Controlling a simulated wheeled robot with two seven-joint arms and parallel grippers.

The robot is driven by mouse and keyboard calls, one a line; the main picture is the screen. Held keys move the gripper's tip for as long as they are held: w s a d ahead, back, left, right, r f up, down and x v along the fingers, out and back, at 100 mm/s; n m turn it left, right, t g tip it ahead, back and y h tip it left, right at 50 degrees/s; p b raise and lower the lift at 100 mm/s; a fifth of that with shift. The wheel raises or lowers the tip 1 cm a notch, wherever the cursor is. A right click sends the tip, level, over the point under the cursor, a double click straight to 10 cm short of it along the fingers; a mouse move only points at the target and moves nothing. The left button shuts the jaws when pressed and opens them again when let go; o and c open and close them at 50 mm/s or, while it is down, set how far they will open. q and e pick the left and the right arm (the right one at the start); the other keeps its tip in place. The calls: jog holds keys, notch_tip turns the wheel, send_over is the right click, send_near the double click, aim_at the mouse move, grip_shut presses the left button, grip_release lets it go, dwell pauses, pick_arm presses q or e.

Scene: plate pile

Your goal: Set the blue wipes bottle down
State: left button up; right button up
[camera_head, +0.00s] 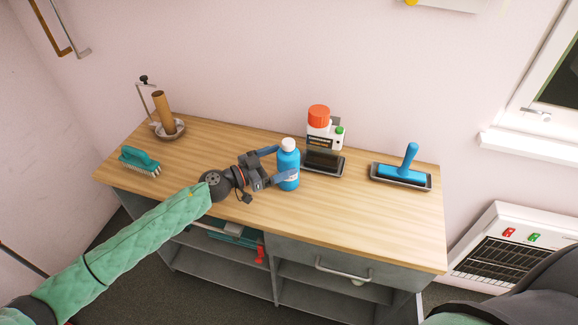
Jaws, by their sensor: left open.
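The blue wipes bottle (289,170) has a white cap and stands upright on the wooden top of the workbench (350,216), near the middle. My left gripper (277,167) comes in from the left and is open, with its blue fingers on either side of the bottle. One finger is partly hidden behind the bottle. I cannot tell whether the fingers touch it. The right gripper is not in view.
Behind the bottle are a white container with an orange lid (319,117) and a dark tray (323,161). A blue roller in a tray (402,174) lies at the right. The front right top is clear.

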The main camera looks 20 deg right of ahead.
aim_at(294, 154)
pick_arm(q)
jog(key=d, duration=0.1)
jog(key=d+p, duration=0.1)
jog(key=d, duration=0.1)
jog(key=shift+w+r, duration=0.15)
jog(key=shift+w, duration=0.15)
jog(key=shift+w+d+f+p, duration=0.1)
jog(key=shift+d+p, duration=0.15)
jog(key=shift+d, duration=0.25)
jog(key=shift+w+d+f+p, duration=0.1)
jog(key=shift+d+p, duration=0.15)
jog(key=shift+d, duration=0.25)
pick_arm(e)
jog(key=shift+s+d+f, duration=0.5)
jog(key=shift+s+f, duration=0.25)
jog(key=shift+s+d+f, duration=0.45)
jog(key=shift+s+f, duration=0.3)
pick_arm(q)
jog(key=c, duration=1.3)
jog(key=shift+r, duration=0.1)
jog(key=shift+c, duration=0.5)
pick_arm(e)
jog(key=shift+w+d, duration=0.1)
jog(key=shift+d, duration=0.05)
pick_arm(q)
jog(key=shift+r, duration=0.1)
